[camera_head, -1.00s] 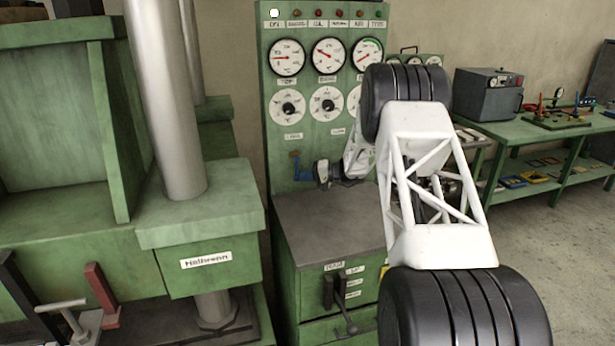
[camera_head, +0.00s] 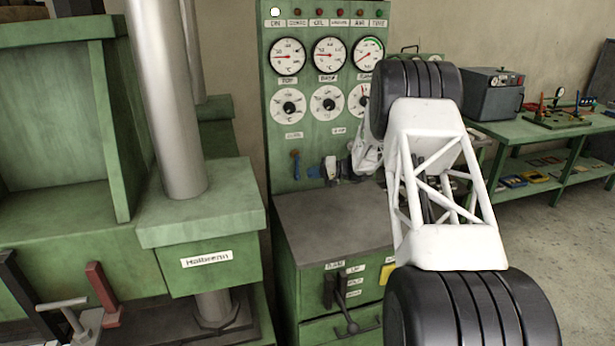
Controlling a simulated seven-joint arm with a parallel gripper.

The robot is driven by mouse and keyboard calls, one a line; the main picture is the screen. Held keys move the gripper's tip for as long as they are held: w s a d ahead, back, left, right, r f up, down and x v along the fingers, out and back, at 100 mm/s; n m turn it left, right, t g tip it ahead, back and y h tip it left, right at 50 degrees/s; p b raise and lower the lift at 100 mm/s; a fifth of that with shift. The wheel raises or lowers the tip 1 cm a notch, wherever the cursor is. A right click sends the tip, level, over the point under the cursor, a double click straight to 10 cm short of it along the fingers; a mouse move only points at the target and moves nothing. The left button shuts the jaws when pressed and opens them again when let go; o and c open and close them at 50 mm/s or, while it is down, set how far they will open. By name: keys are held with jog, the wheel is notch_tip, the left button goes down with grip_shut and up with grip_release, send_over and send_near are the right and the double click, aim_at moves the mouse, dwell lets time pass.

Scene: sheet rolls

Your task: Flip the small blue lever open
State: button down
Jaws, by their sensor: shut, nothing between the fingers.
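The small blue lever (camera_head: 295,168), with an orange-brown tip, is on the lower left of the green gauge panel (camera_head: 283,117). It stands nearly upright. My gripper (camera_head: 322,170) is just to its right, low in front of the panel, with a narrow gap between them in the picture. The gripper is shut and empty. A blue piece shows at its tip; I cannot tell whether it is part of the gripper or of the panel. My white arm hides the right part of the panel.
A grey ledge (camera_head: 330,222) lies below the lever, with black handles (camera_head: 340,292) on the cabinet front under it. A thick metal column (camera_head: 168,100) and green press stand at left. A green workbench (camera_head: 545,135) with a grey box is at right.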

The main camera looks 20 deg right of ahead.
jog(key=v, duration=1.1)
jog(key=shift+f, duration=0.2)
jog(key=s+a+r+n+g+h, duration=0.1)
jog(key=s+a+r+g+h, duration=0.1)
jog(key=s+a+r, duration=0.45)
jog(key=s+a+r+g+h, duration=0.2)
jog(key=s+a+r, duration=0.2)
jog(key=s+a, duration=0.6)
jog(key=s+a+r+n+g+h, duration=0.15)
jog(key=s+a+r, duration=0.4)
jog(key=s, duration=0.55)
jog(key=s+a+f+t+h, duration=0.1)
jog(key=s+h, duration=0.8)
jog(key=s, duration=2.6)
jog(key=shift+a, duration=0.95)
